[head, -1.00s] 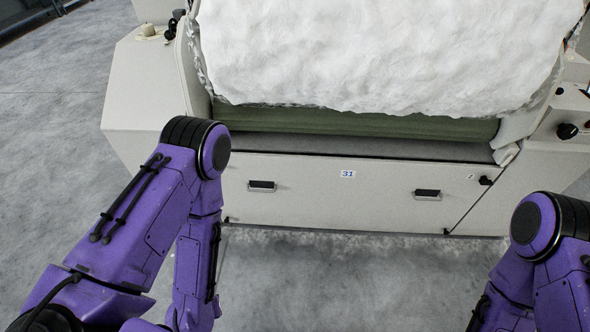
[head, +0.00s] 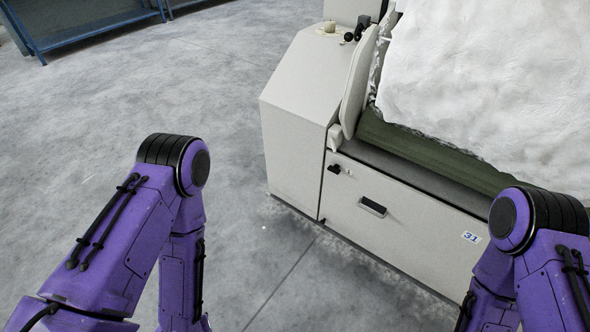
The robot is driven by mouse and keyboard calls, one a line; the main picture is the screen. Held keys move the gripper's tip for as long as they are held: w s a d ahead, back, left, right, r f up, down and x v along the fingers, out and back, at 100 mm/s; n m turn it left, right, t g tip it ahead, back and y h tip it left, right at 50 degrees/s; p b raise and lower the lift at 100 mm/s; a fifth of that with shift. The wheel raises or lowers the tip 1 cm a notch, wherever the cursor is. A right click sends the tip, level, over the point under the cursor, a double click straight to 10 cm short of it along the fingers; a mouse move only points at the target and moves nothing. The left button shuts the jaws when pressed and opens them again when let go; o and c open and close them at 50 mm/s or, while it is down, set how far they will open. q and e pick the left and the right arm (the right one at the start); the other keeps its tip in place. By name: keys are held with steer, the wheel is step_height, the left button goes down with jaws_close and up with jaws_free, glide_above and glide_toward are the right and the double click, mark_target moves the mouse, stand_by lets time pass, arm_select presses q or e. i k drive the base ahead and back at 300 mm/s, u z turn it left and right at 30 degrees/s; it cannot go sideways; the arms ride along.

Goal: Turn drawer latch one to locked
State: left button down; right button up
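A grey drawer front (head: 418,233) marked 31 runs along the bottom of the carding machine, right of centre. A small black latch knob (head: 335,169) sits at its upper left end, with a small mark beside it too small to read. I cannot tell which way the knob is turned, or whether it is latch one. A dark recessed handle (head: 373,207) is to the right of the latch. My two purple arms bend down at the left and lower right, apart from the drawer. Both grippers are below the picture's edge. My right arm hides the drawer's right part.
The machine's grey side housing (head: 296,115) stands left of the drawer, with small black knobs (head: 352,34) on top. White fibre (head: 490,85) lies over a green roller (head: 425,152). Open concrete floor (head: 90,130) is at the left. A blue metal frame (head: 95,30) stands far back.

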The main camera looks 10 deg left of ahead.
mark_target(334, 168)
steer(key=u, duration=0.05)
steer(key=k, duration=0.5)
steer(key=u, duration=0.9)
steer(key=i, duration=0.85)
steer(key=z, duration=1.7)
